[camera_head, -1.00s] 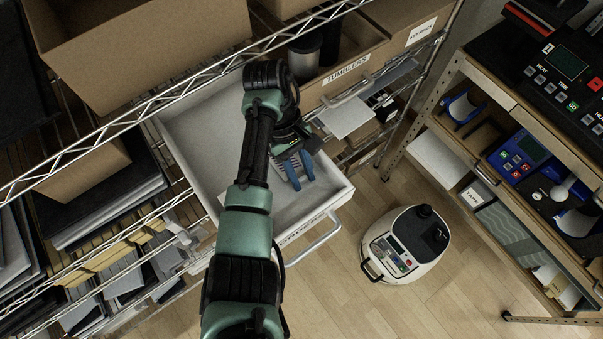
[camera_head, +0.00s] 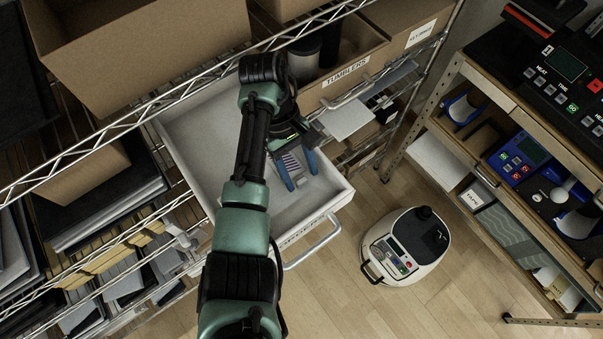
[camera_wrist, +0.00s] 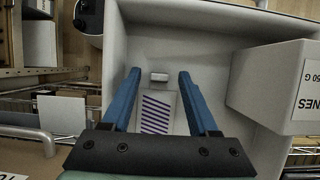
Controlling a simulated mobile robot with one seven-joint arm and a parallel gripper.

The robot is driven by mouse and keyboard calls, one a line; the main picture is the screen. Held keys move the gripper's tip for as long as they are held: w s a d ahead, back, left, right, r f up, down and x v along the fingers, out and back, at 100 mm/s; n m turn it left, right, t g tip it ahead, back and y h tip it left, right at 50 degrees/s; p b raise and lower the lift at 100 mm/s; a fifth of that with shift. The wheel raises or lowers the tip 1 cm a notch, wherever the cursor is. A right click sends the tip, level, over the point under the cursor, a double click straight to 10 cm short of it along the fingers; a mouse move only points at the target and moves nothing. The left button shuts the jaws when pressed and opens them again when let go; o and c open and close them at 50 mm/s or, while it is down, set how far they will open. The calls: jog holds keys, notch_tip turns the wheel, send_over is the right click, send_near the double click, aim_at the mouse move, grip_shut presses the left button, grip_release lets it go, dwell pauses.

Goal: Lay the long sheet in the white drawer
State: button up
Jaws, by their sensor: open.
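The white drawer (camera_head: 180,136) is pulled out below the shelf at the centre of the head view. Its pale inside also shows in the wrist view (camera_wrist: 205,40). A sheet with dark purple stripes (camera_wrist: 157,112) lies in the drawer or just above its floor; I cannot tell if it lies fully flat. It also shows in the head view (camera_head: 290,163), partly covered by my gripper. My gripper (camera_head: 303,181) is over the drawer, its blue fingers spread apart on either side of the sheet. In the wrist view, clear gaps show between the fingers (camera_wrist: 158,73) and the sheet.
A small pale block (camera_wrist: 159,77) sits beyond the sheet. A white labelled box (camera_wrist: 275,90) stands at the right of the wrist view. A white rounded machine (camera_head: 405,245) stands on the floor to the right.

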aim_at(293, 174)
jog(key=p+v, duration=0.2)
jog(key=v, duration=0.4)
dwell(0.5)
